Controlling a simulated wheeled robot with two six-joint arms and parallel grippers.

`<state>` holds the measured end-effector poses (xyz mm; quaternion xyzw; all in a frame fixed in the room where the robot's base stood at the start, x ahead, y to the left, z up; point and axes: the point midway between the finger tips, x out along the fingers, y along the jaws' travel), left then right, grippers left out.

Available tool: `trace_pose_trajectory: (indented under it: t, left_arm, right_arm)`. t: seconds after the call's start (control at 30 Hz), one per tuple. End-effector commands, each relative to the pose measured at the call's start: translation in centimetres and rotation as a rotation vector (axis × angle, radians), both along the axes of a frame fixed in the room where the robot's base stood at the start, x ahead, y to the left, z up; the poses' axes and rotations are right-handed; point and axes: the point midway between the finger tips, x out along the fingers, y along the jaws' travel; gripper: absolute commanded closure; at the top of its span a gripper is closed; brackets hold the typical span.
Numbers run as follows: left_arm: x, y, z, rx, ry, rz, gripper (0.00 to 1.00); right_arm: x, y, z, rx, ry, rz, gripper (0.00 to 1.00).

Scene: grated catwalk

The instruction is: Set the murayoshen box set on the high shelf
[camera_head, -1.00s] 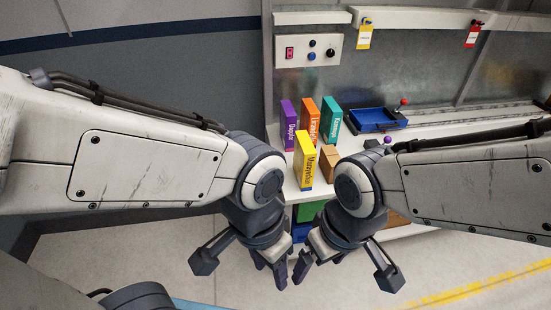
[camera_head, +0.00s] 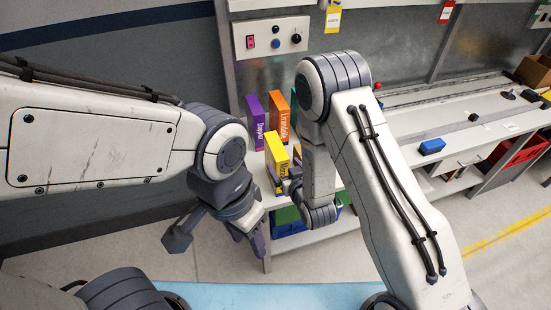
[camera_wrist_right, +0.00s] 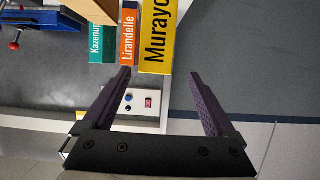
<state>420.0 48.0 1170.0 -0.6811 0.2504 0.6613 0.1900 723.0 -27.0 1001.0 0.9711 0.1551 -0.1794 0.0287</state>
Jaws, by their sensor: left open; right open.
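The yellow murayoshen box (camera_head: 276,150) stands upright near the left front of the white worktop, partly hidden by my right gripper. In the right wrist view its yellow face (camera_wrist_right: 157,38) reads "Murayo" and is cut off at the top edge. My right gripper (camera_head: 277,182) is open just in front of the box; in the wrist view the box appears ahead of the gap between the fingertips (camera_wrist_right: 160,73). My left gripper (camera_head: 254,243) hangs low, empty, in front of the bench. A pale shelf edge (camera_head: 268,4) runs along the top of the head view.
A purple box (camera_head: 255,120) and an orange Lirandelle box (camera_head: 279,115) stand behind the yellow one. A teal box (camera_wrist_right: 96,40) shows in the wrist view. A control panel (camera_head: 270,37) is on the back wall. A blue block (camera_head: 432,146) lies on the right, where the worktop has free room.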

Motion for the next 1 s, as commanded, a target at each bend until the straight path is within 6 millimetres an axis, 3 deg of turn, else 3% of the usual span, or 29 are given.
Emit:
trace_pose_trajectory:
  t: [0.33,0.57,0.8,1.0]
  left_arm:
    - [0.0,0.0,1.7,0.000,0.000,0.000,0.50]
    - [0.0,0.0,2.2,0.000,0.000,0.000,0.50]
    - [0.0,0.0,4.6,0.000,0.000,-0.004,0.50]
    - [0.0,0.0,4.8,0.000,0.000,-0.005,0.50]
  right_arm:
    - [3.8,0.8,-1.2,0.005,-0.017,-0.006,0.09]
    - [5.1,1.3,-1.7,0.005,-0.015,-0.004,0.09]
    - [7.9,2.1,-2.1,0.005,-0.015,-0.003,0.09]
    - [9.4,2.7,-3.1,0.006,-0.015,-0.003,0.09]
